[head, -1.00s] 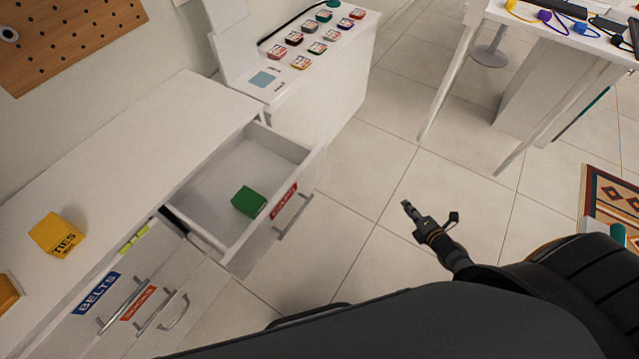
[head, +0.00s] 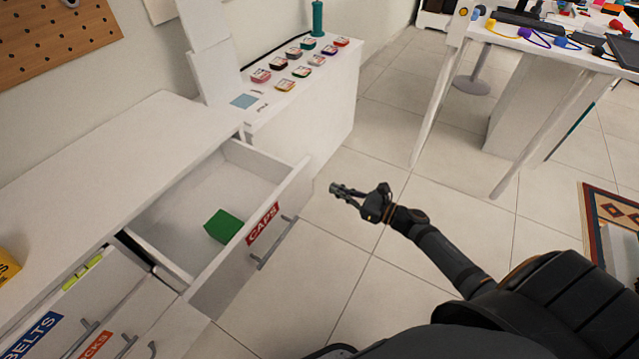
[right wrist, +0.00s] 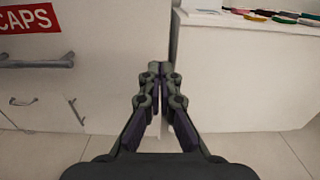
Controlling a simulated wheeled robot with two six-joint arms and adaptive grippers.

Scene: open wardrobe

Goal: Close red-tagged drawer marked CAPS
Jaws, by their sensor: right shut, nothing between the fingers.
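The drawer with the red CAPS tag (head: 263,223) stands pulled out from the white dresser, with a grey bar handle (head: 274,243) on its front. A green box (head: 223,226) lies inside it, near the front panel. My right gripper (head: 335,188) is shut and empty, in front of the drawer and to the right of its front panel, apart from it. In the right wrist view the closed fingertips (right wrist: 160,68) point toward the right edge of the drawer front, with the CAPS tag (right wrist: 28,18) at upper left. My left gripper is not in view.
Drawers tagged BELTS (head: 33,335) and another with a red tag (head: 96,345) sit at lower left. A yellow box (head: 6,268) is on the dresser top. A white cabinet (head: 322,110) with several small tins stands beyond the open drawer. The tiled floor (head: 330,250) around my gripper is clear.

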